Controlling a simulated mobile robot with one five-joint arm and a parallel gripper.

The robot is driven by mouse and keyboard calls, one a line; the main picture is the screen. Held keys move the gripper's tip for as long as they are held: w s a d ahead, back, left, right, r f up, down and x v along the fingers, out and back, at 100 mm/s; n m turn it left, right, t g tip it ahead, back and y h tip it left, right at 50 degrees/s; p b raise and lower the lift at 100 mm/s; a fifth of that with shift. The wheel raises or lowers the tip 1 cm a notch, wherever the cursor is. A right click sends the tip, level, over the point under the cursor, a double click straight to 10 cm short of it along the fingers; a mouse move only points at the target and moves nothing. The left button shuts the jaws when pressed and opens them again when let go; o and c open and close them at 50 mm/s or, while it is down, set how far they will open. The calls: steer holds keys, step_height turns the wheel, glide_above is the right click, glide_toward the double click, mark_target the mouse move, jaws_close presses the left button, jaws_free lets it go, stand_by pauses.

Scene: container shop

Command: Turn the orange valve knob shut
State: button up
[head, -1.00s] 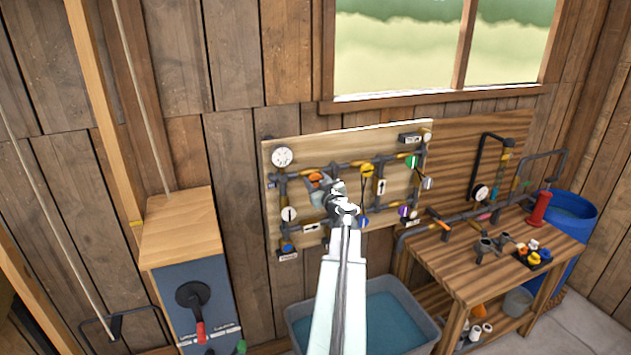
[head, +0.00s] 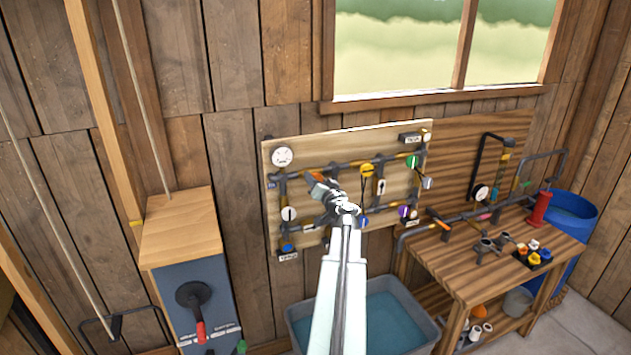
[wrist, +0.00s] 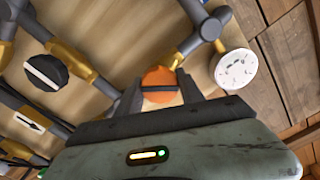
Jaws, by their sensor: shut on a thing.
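The orange valve knob (wrist: 158,78) is round with a dark stripe across its face. In the wrist view it sits between the two fingers of my gripper (wrist: 159,98), which is shut on it. The stripe runs nearly level in that view. In the head view my gripper (head: 319,188) reaches the left part of the pipe board (head: 345,145). Only a little orange of the knob (head: 312,180) shows there, as my gripper and wrist hide most of it.
A white gauge (wrist: 236,69) is close right of the knob in the wrist view, and a black striped knob (wrist: 45,73) is to its left. Yellow (head: 367,170) and green (head: 412,161) knobs lie right along the board. A water tub (head: 395,315) stands below.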

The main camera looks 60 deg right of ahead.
steer(key=m, duration=0.5)
steer(key=shift+m, duration=2.4)
steer(key=o, duration=1.4)
steer(key=shift+s, duration=0.1)
steer(key=v, duration=0.7)
steer(key=shift+s+a, duration=0.2)
steer(key=shift+s, duration=0.05)
